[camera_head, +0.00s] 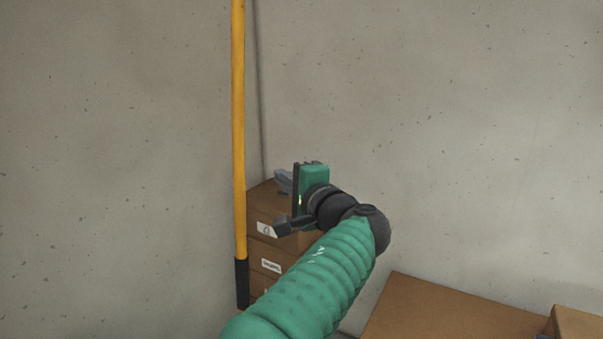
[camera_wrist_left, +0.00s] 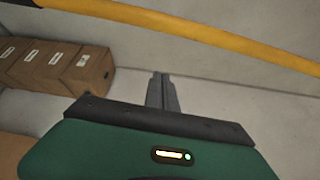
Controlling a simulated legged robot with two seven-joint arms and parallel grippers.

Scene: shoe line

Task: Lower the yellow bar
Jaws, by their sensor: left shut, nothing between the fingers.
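The yellow bar (camera_head: 238,130) stands upright in the head view, left of the middle, with a black grip at its lower end. Its upper end runs out of the picture. In the left wrist view the bar (camera_wrist_left: 190,32) crosses the top of the picture at a slant, beyond the fingertips. My left gripper (camera_head: 279,206) is to the right of the bar's lower part in the head view, apart from it in the picture. In the left wrist view its fingers (camera_wrist_left: 161,90) are together, with nothing between them. My right gripper is not in view.
Stacked brown boxes (camera_head: 270,260) with white labels stand behind my left gripper; boxes also show in the left wrist view (camera_wrist_left: 60,68). A large brown box (camera_head: 440,312) lies at the lower right. Bare grey walls (camera_head: 450,110) stand behind.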

